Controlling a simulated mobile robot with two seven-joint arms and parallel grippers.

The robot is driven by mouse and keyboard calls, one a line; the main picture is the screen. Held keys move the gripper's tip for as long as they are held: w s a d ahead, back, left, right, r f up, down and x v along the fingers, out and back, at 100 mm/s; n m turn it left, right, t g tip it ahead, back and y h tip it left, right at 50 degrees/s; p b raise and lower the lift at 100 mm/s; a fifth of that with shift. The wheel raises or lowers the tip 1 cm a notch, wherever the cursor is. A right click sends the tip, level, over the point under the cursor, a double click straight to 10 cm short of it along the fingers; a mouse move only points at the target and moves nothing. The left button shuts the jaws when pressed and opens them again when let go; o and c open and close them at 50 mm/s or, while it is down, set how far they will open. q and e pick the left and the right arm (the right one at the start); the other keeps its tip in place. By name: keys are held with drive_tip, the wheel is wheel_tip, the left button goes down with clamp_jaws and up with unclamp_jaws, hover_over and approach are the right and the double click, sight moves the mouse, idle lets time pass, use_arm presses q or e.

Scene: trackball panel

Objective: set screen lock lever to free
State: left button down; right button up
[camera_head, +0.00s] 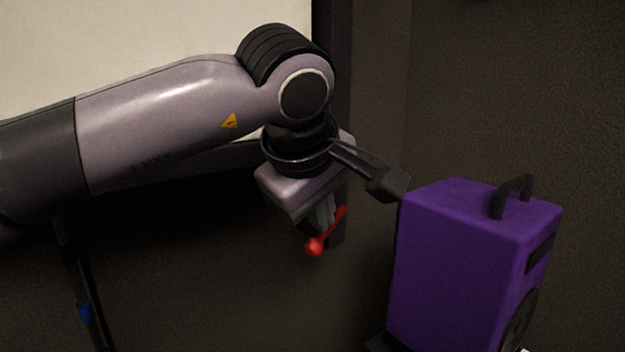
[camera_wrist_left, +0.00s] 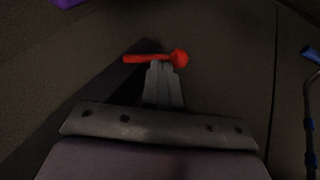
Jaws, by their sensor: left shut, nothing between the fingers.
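The red screen lock lever (camera_head: 339,220) has a round red knob at its lower left end in the head view. It is by the lower end of the screen's dark frame post. In the left wrist view the lever (camera_wrist_left: 150,58) lies nearly level, with its knob at the right. My left gripper (camera_head: 323,218) is shut and empty, with its fingers pointing down at the lever. In the left wrist view its fingertips (camera_wrist_left: 163,67) overlap the lever just left of the knob. I cannot tell whether they touch it. My right gripper is not in view.
The pale screen (camera_head: 150,40) with a dark frame stands behind my left arm. A purple speaker-like box (camera_head: 450,260) with a black top handle stands close at the right. A thin dark pole with a blue collar (camera_head: 85,312) is at the lower left.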

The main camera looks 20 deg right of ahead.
use_arm(q)
drive_tip(key=shift+x, duration=0.85)
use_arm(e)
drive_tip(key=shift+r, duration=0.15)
